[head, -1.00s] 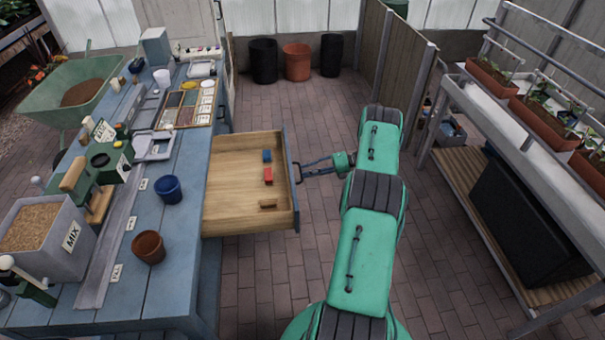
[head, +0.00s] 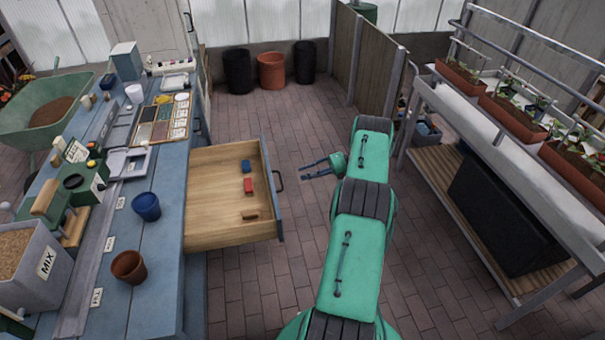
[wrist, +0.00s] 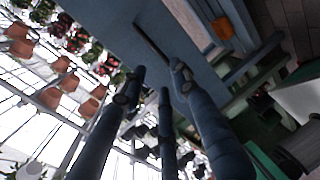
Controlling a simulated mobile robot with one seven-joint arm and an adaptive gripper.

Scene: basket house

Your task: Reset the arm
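My green arm reaches forward in the head view, and my gripper (head: 303,171) points left with its fingers apart and nothing between them. It is just right of the open drawer's handle (head: 279,181), with a small gap. In the wrist view my gripper's dark fingers (wrist: 153,82) are spread, with the drawer's blue-grey front (wrist: 200,50) beyond them. The wooden drawer (head: 215,222) sticks out from the blue bench. It holds a blue block (head: 246,165), a red block (head: 248,185) and a brown block (head: 249,215).
The blue bench (head: 158,240) on the left carries a blue pot (head: 146,206), a terracotta pot (head: 129,267) and a mix bin (head: 35,270). A planter rack (head: 460,115) stands on the right. Several bins stand at the back. The brick floor (head: 290,110) between is clear.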

